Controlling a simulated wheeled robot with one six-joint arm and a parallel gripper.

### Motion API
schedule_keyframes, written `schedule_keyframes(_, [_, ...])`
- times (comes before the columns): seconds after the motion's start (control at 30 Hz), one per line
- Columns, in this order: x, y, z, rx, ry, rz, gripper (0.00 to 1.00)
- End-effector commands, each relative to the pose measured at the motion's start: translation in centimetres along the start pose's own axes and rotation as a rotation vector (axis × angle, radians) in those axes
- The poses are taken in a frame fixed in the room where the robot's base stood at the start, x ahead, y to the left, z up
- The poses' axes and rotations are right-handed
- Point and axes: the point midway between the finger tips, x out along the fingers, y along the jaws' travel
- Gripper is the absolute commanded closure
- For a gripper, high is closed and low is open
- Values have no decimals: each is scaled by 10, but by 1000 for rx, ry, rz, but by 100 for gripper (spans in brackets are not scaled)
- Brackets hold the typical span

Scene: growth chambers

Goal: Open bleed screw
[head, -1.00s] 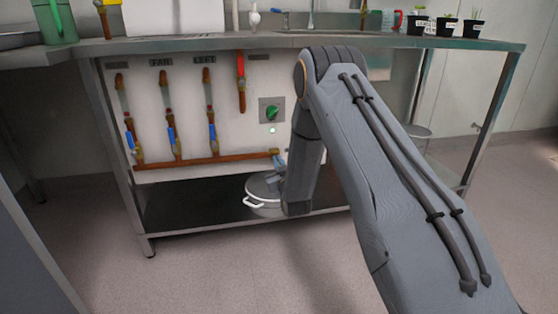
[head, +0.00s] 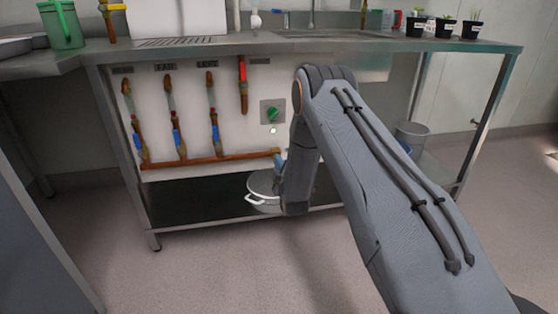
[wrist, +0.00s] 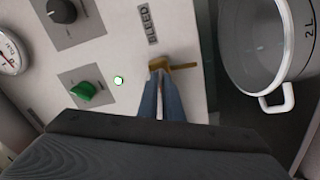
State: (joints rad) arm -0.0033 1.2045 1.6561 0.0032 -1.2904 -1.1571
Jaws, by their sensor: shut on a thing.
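The bleed screw (wrist: 182,66) is a brass fitting with a short bar pointing right, below the "BLEED" label (wrist: 150,25) on the white panel. My gripper (wrist: 160,82) is shut on its brass body, with a blue-grey finger on each side. The fingers hide part of the fitting. In the head view, my gripper (head: 279,158) shows only as a small blue tip at the right end of the copper pipe (head: 210,161), and my arm hides most of that spot.
A white-handled pot (head: 254,199) stands on the lower shelf below the pipe end; it also shows in the wrist view (wrist: 268,82). A green knob (wrist: 84,91) and a lit green lamp (wrist: 118,80) are on the panel. Several blue-handled valves (head: 178,140) are at the left.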

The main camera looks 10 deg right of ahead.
Motion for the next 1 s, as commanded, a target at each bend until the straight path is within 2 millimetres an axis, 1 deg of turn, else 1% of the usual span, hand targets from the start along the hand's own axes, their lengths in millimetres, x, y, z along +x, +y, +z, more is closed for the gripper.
schedule_keyframes(0.2, [-1, -1, 0, -118, -1, -3, 100])
schedule_keyframes(0.4, [-1, -2, 1, -179, -1, -3, 100])
schedule_keyframes(0.93, [-1, -2, 1, -201, -1, -3, 100])
schedule_keyframes(0.97, [-1, -2, 1, -201, -1, -3, 91])
schedule_keyframes(1.0, [-1, -2, 1, -201, -1, -3, 84])
